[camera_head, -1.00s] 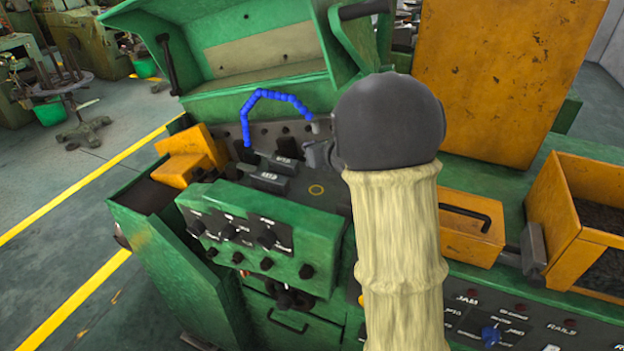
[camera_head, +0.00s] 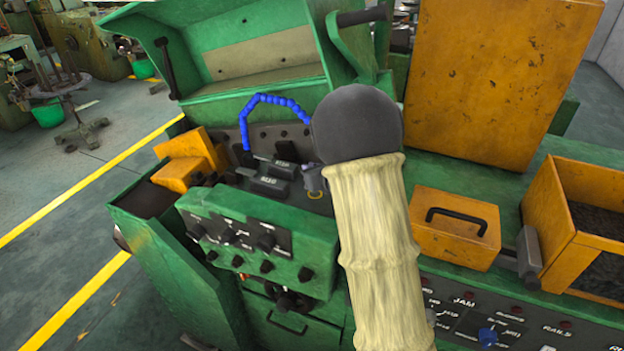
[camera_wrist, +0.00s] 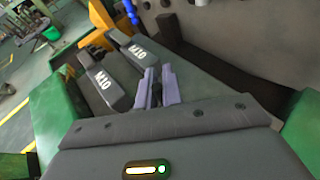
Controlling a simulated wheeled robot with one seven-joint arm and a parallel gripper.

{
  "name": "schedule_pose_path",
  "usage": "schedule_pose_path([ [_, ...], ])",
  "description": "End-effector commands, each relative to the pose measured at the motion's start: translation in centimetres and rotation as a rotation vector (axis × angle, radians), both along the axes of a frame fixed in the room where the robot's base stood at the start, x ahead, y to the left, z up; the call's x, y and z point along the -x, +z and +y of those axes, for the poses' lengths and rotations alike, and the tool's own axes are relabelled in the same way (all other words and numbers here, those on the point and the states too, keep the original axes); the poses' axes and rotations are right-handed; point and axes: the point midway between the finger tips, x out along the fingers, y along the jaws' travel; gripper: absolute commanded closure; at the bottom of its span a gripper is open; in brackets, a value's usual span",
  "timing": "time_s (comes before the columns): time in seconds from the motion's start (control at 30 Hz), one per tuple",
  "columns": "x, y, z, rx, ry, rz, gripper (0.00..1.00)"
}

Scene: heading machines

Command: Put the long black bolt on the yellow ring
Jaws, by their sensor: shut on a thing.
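My gripper (camera_head: 314,180) is at the left of my arm in the head view, low over the dark machine bed. The yellow ring (camera_head: 315,194) is a thin circle on that bed, right by my gripper and partly hidden. In the wrist view, my two lavender fingers (camera_wrist: 157,88) are shut on a narrow dark thing, the black bolt (camera_wrist: 155,94). Most of the bolt is hidden, and I cannot tell whether its lower end touches the bed. The ring cannot be made out in the wrist view.
Two dark blocks marked M10 (camera_wrist: 99,86) (camera_wrist: 131,54) lie close left of my gripper. A blue segmented hose (camera_head: 262,98) arches behind. The green control box (camera_head: 250,235) stands in front. A yellow box with a handle (camera_head: 455,232) is right of my arm.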

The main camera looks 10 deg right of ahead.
Motion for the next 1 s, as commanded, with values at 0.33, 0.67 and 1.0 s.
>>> schedule_pose_path([
  [0.33, 0.0, -1.3, 0.0, -0.001, -0.001, 0.004, 1.0],
  [0.67, 0.0, -4.2, 0.0, 0.001, 0.0, 0.0, 1.0],
  [1.0, 0.0, -4.3, 0.0, 0.0, 0.0, 0.0, 0.88],
])
